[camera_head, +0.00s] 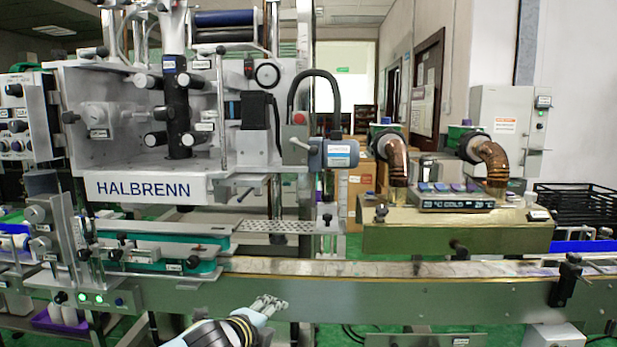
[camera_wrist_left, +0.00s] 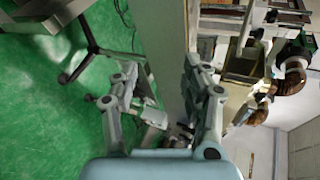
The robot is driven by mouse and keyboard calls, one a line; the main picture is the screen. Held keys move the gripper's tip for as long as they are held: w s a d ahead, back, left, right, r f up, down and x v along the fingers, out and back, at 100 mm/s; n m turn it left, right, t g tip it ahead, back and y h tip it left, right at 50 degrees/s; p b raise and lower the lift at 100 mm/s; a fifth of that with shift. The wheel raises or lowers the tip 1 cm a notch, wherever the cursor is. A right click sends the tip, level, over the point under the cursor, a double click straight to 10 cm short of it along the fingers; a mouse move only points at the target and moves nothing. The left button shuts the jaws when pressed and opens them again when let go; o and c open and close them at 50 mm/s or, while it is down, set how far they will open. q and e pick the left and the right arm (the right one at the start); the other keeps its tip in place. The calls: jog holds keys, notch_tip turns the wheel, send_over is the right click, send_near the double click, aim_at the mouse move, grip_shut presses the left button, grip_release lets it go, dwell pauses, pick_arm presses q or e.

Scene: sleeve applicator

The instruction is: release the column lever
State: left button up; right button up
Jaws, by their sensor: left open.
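The applicator machine labelled HALBRENN (camera_head: 150,189) stands at the left behind the conveyor. I cannot tell for sure which handle is the column lever; a thin lever with a dark end (camera_head: 245,195) shows under the housing's right side. My left gripper (camera_head: 268,304) is in front of the conveyor, low in the head view, well below and apart from the column. In the left wrist view its two fingers (camera_wrist_left: 160,75) are spread with nothing held between them. My right gripper is not in view.
The conveyor (camera_head: 350,268) runs across the front, between my left gripper and the machine. A brass-coloured heat tunnel (camera_head: 455,236) with copper ducts stands over it at the right.

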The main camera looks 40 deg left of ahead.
pick_arm(q)
jog(key=w+r+m+t+p, duration=0.2)
jog(key=r, duration=0.8)
jog(key=w+r+m+t+p, duration=0.1)
jog(key=w+r+m+p, duration=0.1)
jog(key=r, duration=0.9)
jog(key=m+t+p, duration=0.2)
send_near(311, 151)
jog(key=shift+m, duration=0.3)
jog(key=w, duration=0.3)
jog(key=w+a+p, duration=0.1)
jog(key=w, duration=0.1)
jog(key=w+p, duration=0.1)
jog(key=w, duration=0.2)
jog(key=shift+w+a, duration=0.3)
jog(key=shift+w, duration=0.05)
jog(key=shift+w+a+f, duration=0.1)
jog(key=shift+w+a, duration=0.05)
jog(key=shift+w, duration=0.5)
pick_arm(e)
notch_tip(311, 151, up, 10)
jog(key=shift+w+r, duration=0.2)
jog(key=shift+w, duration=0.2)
